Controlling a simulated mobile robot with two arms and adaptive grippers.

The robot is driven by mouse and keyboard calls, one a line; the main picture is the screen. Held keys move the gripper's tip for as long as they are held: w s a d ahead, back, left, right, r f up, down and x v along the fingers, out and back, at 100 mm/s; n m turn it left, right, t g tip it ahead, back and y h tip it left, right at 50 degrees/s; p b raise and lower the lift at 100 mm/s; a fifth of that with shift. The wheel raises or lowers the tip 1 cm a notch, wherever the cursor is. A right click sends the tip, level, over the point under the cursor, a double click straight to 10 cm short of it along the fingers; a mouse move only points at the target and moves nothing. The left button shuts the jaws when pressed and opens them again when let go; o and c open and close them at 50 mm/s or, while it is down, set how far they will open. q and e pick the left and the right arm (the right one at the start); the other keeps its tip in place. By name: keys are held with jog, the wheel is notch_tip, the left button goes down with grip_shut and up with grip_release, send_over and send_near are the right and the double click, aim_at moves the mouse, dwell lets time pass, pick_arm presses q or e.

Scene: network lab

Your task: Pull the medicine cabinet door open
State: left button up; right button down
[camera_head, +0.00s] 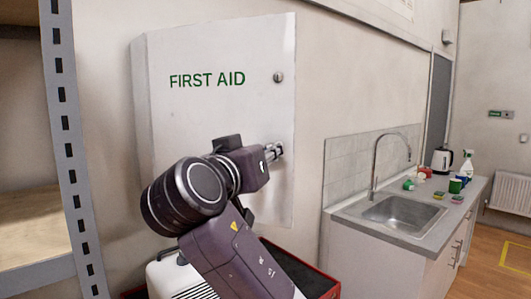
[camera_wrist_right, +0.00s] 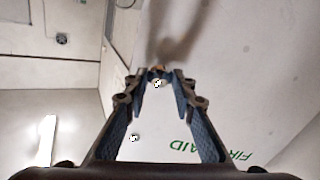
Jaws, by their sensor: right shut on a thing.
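The white medicine cabinet (camera_head: 215,50) with green FIRST AID lettering hangs on the wall. Its door (camera_head: 268,110) shows no clear gap at its right edge. A round metal lock (camera_head: 278,77) sits high on the door's right side; it also shows in the right wrist view (camera_wrist_right: 134,137). My right gripper (camera_head: 276,151) is at the door's right side, below the lock. In the right wrist view, its fingertips (camera_wrist_right: 158,80) close on the small door handle, which they mostly hide. The lower left of the door is hidden behind my right arm. My left gripper is not in view.
A metal shelf upright (camera_head: 65,120) stands at the left. A red-edged cart (camera_head: 325,285) with a white case (camera_head: 165,275) is below the cabinet. At the right are a sink (camera_head: 400,211) and a counter with a kettle (camera_head: 442,159) and bottles. Floor is open at far right.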

jog(key=c, duration=1.6)
grip_release()
send_near(273, 100)
jog(key=x, duration=0.5)
jog(key=shift+w, duration=0.1)
